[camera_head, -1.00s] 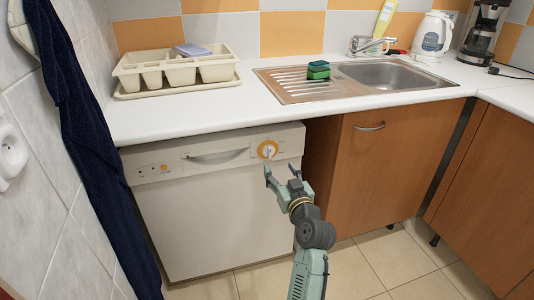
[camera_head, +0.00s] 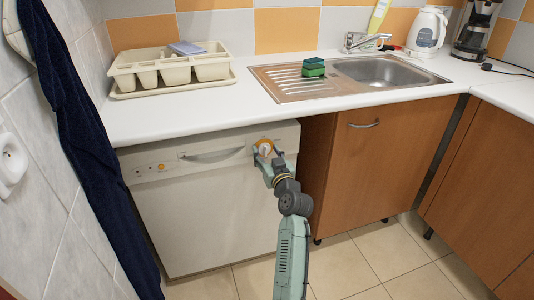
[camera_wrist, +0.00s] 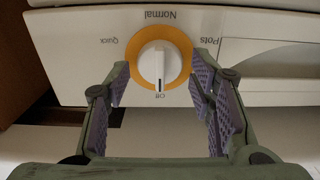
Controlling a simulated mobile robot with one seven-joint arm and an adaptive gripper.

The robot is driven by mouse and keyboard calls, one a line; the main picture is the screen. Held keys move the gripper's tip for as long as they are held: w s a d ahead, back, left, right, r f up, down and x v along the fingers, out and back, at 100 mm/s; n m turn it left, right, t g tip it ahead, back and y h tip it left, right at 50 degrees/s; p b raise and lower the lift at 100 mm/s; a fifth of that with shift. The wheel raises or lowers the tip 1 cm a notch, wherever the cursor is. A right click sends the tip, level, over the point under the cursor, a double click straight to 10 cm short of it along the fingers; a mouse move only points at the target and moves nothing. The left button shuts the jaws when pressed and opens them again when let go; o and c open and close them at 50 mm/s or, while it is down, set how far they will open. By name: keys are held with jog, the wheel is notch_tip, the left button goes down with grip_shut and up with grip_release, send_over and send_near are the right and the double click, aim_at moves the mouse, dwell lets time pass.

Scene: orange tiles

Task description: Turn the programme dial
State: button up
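The programme dial (camera_wrist: 160,66) is a round white knob with a raised grip bar on an orange ring. In the wrist view, which is upside down, its dark mark points at "Off", with "Quick", "Normal" and "Pots" printed around it. The dial (camera_head: 264,147) sits at the right end of the control panel of a white dishwasher (camera_head: 210,215). My gripper (camera_wrist: 160,85) is open, with one purple-padded finger on each side of the dial. The fingers look apart from the knob. In the head view my gripper (camera_head: 268,157) partly covers the dial's surround.
The panel has a handle recess (camera_head: 213,155) and small buttons at its left. A white worktop (camera_head: 215,115) overhangs above. A wooden cabinet (camera_head: 375,165) stands to the right, and a dark blue towel (camera_head: 90,150) hangs at left.

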jog(key=c, duration=0.9)
jog(key=shift+c, duration=0.2)
jog(key=shift+m, duration=0.3)
jog(key=m+p, duration=0.1)
jog(key=m, duration=0.3)
jog(key=m+p, duration=0.1)
jog(key=m, duration=0.5)
jog(key=shift+d+p, duration=0.15)
jog(key=shift+p, duration=0.25)
jog(key=m+p, duration=0.1)
jog(key=m, duration=0.2)
jog(key=shift+w+m+p, duration=0.1)
jog(key=shift+m+p, duration=0.2)
jog(key=shift+p, duration=0.1)
jog(key=m+p, duration=0.2)
jog(key=m, duration=0.1)
jog(key=shift+d+m, duration=0.1)
jog(key=shift+m, duration=0.2)
jog(key=m+p, duration=0.3)
jog(key=m, duration=0.3)
jog(key=shift+f, duration=0.2)
